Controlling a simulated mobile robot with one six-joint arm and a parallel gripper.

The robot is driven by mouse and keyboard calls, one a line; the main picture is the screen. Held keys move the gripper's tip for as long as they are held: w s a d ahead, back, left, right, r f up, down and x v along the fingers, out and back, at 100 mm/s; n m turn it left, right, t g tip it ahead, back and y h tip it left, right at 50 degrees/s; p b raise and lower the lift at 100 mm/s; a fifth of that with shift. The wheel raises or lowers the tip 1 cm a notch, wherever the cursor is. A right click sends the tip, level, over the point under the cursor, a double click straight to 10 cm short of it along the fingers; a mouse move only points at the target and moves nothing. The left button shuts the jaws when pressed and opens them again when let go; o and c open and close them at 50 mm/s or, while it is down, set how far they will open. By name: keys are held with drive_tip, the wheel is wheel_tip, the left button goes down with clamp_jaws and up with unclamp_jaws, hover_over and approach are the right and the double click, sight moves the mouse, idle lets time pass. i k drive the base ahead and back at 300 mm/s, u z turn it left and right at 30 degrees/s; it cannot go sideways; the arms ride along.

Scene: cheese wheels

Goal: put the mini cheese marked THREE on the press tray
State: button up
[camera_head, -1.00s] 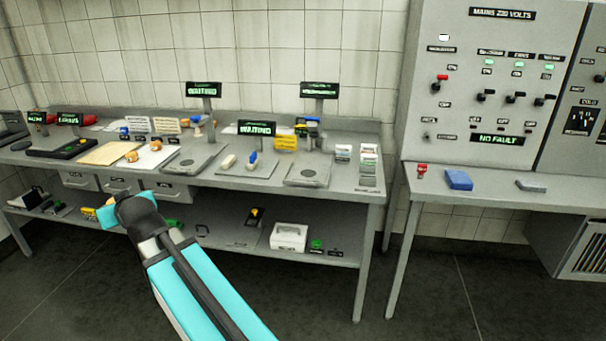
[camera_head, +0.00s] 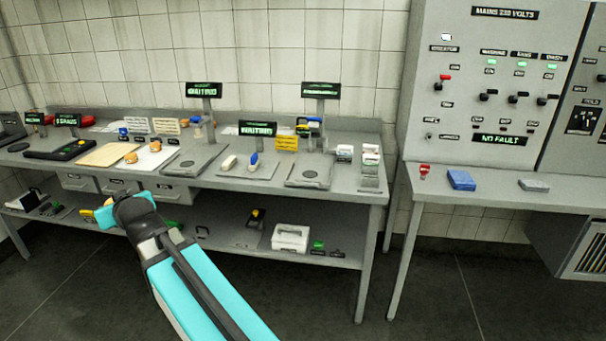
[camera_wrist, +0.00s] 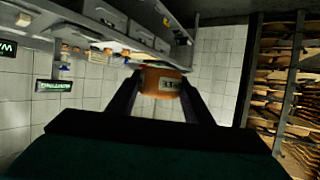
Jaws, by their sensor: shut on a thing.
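My gripper (camera_wrist: 160,92) is shut on an orange mini cheese (camera_wrist: 152,84) with a pale label on its side. The label's print is too small and dark to read surely. Flat grey plates lie on the bench, one at the middle (camera_head: 183,163) and one to the right (camera_head: 322,182); I cannot tell which is the press tray. Two more orange cheeses, one at the front (camera_head: 131,157) and one behind (camera_head: 156,146), sit on a white sheet.
The bench (camera_head: 345,192) carries lit signs (camera_head: 257,129), a blue-topped piece (camera_head: 253,159), a pale block (camera_head: 229,162) and several small boxes. A lower shelf holds a white box (camera_head: 290,238). A second table (camera_head: 500,190) stands right. In the wrist view, racks (camera_wrist: 285,70) stand right.

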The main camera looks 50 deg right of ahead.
sight(309, 174)
drive_tip(key=i, duration=0.95)
drive_tip(key=z, duration=0.05)
